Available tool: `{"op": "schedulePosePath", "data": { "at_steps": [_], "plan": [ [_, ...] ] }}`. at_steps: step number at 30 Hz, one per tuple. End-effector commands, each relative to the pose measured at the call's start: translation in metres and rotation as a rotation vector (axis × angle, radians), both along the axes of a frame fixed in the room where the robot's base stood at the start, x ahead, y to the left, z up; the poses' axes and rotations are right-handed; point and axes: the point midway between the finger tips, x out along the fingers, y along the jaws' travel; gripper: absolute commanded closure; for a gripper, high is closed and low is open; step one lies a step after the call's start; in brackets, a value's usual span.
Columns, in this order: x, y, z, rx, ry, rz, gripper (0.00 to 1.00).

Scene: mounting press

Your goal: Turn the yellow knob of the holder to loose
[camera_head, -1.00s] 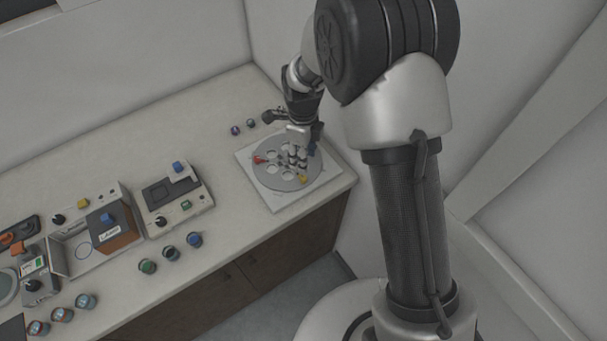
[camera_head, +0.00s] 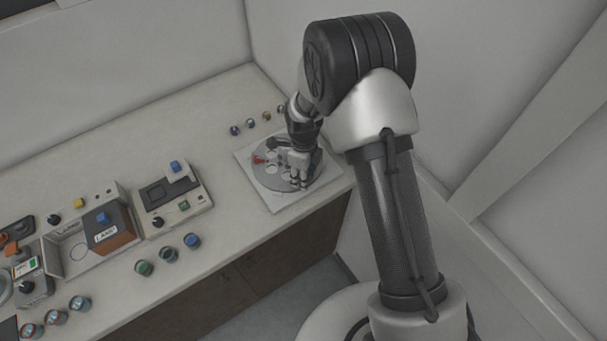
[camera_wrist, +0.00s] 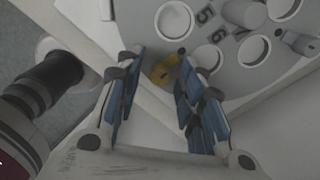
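The holder is a round grey disc (camera_wrist: 222,75) with several round holes and printed numbers, near the right end of the counter; it also shows in the head view (camera_head: 270,178). The yellow knob (camera_wrist: 163,70) sits at the disc's edge in the wrist view. In the head view the knob is hidden behind my gripper. My gripper (camera_wrist: 158,80) is open, with its blue-padded fingers apart on either side of the knob in the picture. The fingers look empty, and I cannot tell whether they touch the knob. In the head view my gripper (camera_head: 298,180) is over the disc's near right part.
A red part (camera_head: 258,160) is on the disc's left. Several small coloured pieces stand behind it. A device with a blue knob (camera_head: 172,200) is to the left, with several cylinders (camera_head: 168,255) in front. The counter's edge is close to the disc.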

Motion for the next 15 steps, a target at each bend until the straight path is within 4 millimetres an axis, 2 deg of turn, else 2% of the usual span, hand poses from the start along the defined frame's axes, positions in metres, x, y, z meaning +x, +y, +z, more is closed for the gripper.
{"op": "schedulePosePath", "data": {
  "at_steps": [15],
  "plan": [
    [0.0,0.0,0.0003,0.0,0.0,0.0,1.0]
  ]
}}
